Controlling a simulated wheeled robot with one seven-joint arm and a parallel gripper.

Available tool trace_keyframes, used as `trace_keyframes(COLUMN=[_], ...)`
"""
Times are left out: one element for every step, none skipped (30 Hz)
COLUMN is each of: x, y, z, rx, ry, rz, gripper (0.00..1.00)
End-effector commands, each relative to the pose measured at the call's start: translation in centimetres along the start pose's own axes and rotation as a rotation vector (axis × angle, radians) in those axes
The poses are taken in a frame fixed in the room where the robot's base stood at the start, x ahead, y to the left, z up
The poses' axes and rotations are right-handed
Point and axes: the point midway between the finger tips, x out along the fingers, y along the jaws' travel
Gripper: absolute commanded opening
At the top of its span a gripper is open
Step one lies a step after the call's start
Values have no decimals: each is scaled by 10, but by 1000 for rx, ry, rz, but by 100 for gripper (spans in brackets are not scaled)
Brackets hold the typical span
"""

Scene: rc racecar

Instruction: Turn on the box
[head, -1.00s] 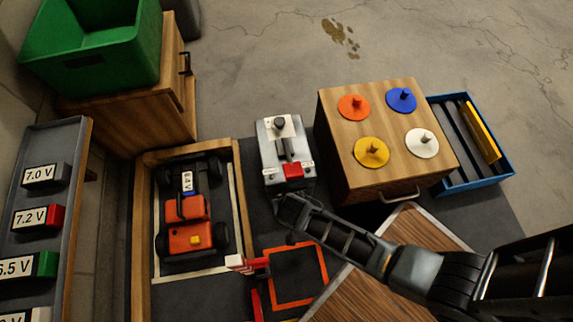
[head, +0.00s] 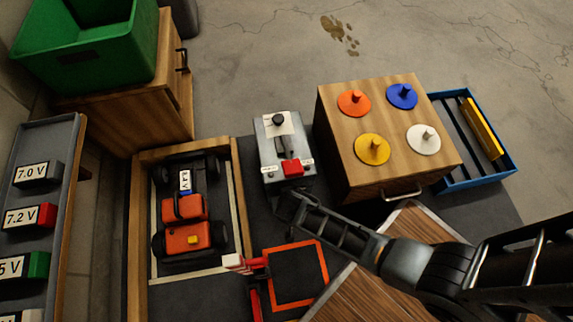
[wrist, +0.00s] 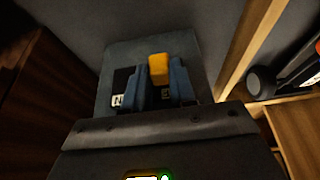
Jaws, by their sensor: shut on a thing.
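The grey box (head: 269,152) stands on the dark mat in the head view, with a black knob, a dark lever and a red part (head: 292,168) on top. My gripper (head: 284,204) is at the near end of this box, its fingertips mostly hidden there by my own wrist. In the wrist view, the grey box face (wrist: 130,55) lies ahead. A yellow-orange tab (wrist: 158,68) stands between my two bluish fingers, which are shut on it. Small black-and-white labels lie beside the fingers. Whether the box is on cannot be told.
An orange car (head: 187,222) sits in a wooden-edged bay on the left. A wooden cabinet with coloured discs (head: 350,180) stands close on the right. A red-framed square (head: 297,304) and a red-and-white post (head: 240,264) lie nearer. Labelled battery blocks (head: 37,174) stand far left.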

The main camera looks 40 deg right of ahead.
Motion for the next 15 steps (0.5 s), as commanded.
trace_keyframes(x=[0,0,0,0,0,0,0,0,0,0,0,0,0,0,0], y=[0,0,0,0,0,0,0,0,0,0,0,0,0,0,0], z=[0,0,0,0,0,0,0,0,0,0,0,0,0,0,0], rx=[0,0,0,0,0,0,0,0,0,0,0,0,0,0,0], ry=[0,0,0,0,0,0,0,0,0,0,0,0,0,0,0], rz=[0,0,0,0,0,0,0,0,0,0,0,0,0,0,0], gripper=[9,6,2,0,0,0,0,0,0,0,0,0,0,0,0])
